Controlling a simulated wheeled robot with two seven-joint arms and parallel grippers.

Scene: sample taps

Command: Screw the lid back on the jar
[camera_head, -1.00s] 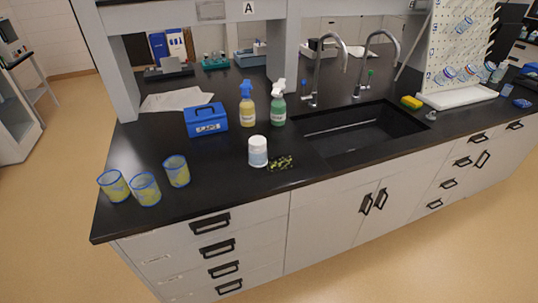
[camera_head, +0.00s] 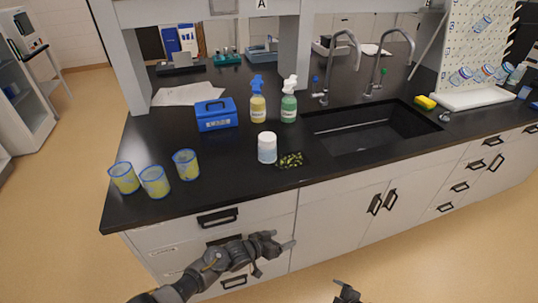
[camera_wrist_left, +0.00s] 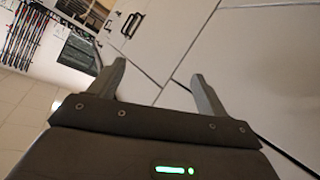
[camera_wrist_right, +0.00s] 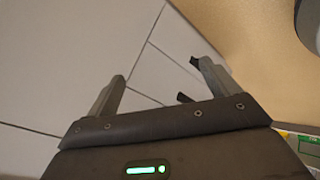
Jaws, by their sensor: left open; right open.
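A white jar (camera_head: 267,150) with a pale label stands upright on the black bench. Its top looks white; I cannot tell whether that is a lid, and I can make out no separate lid. My left gripper (camera_head: 281,240) is in front of the drawers, below the bench edge and apart from the jar. In the left wrist view its fingers (camera_wrist_left: 158,78) are open and empty. My right gripper (camera_head: 346,290) just shows at the bottom of the head view. In the right wrist view its fingers (camera_wrist_right: 162,74) are open and empty.
A dark speckled patch (camera_head: 290,160) lies right of the jar. Behind stand a yellow spray bottle (camera_head: 258,108), a green one (camera_head: 289,107) and a blue box (camera_head: 216,115). Several cups (camera_head: 154,182) stand left; the sink (camera_head: 370,130) is right. Bench between cups and jar is clear.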

